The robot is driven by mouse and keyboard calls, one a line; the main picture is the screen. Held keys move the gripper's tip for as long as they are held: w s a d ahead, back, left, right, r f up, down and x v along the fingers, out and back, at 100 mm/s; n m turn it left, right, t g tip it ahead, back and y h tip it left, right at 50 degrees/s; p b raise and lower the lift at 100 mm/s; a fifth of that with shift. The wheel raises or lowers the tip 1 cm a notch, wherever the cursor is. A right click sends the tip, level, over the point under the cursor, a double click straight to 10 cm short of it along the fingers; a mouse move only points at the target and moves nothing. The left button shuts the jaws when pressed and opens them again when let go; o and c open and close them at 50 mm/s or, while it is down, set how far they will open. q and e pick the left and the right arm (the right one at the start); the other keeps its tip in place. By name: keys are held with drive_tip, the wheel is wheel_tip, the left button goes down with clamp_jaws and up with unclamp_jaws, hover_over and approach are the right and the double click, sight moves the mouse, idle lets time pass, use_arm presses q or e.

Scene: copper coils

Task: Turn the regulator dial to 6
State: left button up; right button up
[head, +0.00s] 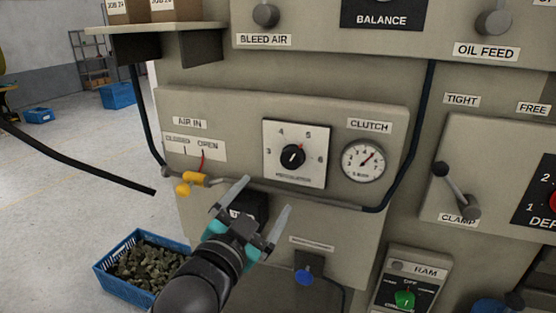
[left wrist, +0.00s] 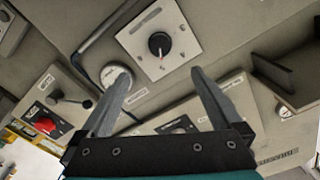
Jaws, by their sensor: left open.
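The regulator dial (head: 293,157) is a black round knob with a red pointer on a white square plate with numbers 3 to 6. The pointer is turned to the upper right, towards 5. In the left wrist view the dial (left wrist: 159,44) is near the top middle, beyond the fingertips. My left gripper (head: 266,194) is open and empty, below and left of the dial and apart from it in the picture. Its two grey fingers also show spread in the left wrist view (left wrist: 161,72). My right gripper does not show.
The CLUTCH gauge (head: 362,160) is right of the dial plate. A yellow valve (head: 188,185) on the AIR IN line is at left, and a pipe (head: 330,200) runs beneath the dial. A lever (head: 456,190) juts out at right. A blue crate (head: 103,274) stands on the floor.

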sight(291, 160)
use_arm(q)
drive_tip(key=p+x, duration=0.1)
drive_tip(key=x, duration=1.4)
drive_tip(key=shift+w+d+r, duration=0.1)
drive_tip(key=shift+c, duration=0.2)
drive_tip(key=c, duration=1.3)
